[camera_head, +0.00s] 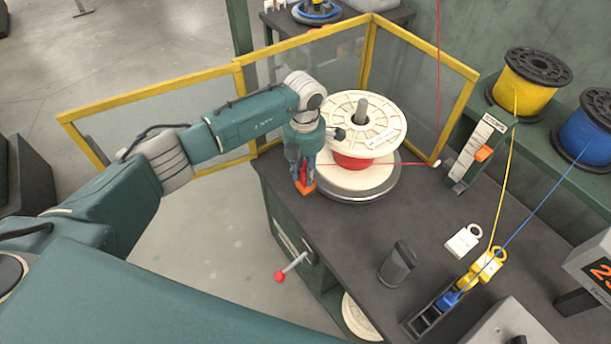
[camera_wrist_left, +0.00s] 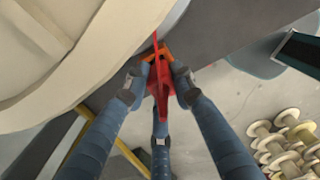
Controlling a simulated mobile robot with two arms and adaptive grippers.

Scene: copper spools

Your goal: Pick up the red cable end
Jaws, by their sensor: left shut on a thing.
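A cream spool (camera_head: 375,113) wound with red cable (camera_head: 353,161) stands on a round metal turntable (camera_head: 365,196) on the dark table. My left gripper (camera_head: 303,182) is at the left side of the spool, pointing down. It is shut on the red cable end (camera_wrist_left: 160,84), which shows between its blue fingers in the left wrist view. An orange piece (camera_wrist_left: 156,54) is just beyond the fingertips; it also shows below the gripper in the head view (camera_head: 306,187). The fingers partly hide the red end. My right gripper is not in view.
Yellow-framed clear panels (camera_head: 420,70) stand behind the spool. A yellow spool (camera_head: 530,82) and a blue spool (camera_head: 588,130) sit on the right shelf. A dark cup (camera_head: 397,265) and a slotted holder (camera_head: 432,318) with yellow and blue cable ends stand nearer. A red-knobbed lever (camera_head: 291,267) juts from the table front.

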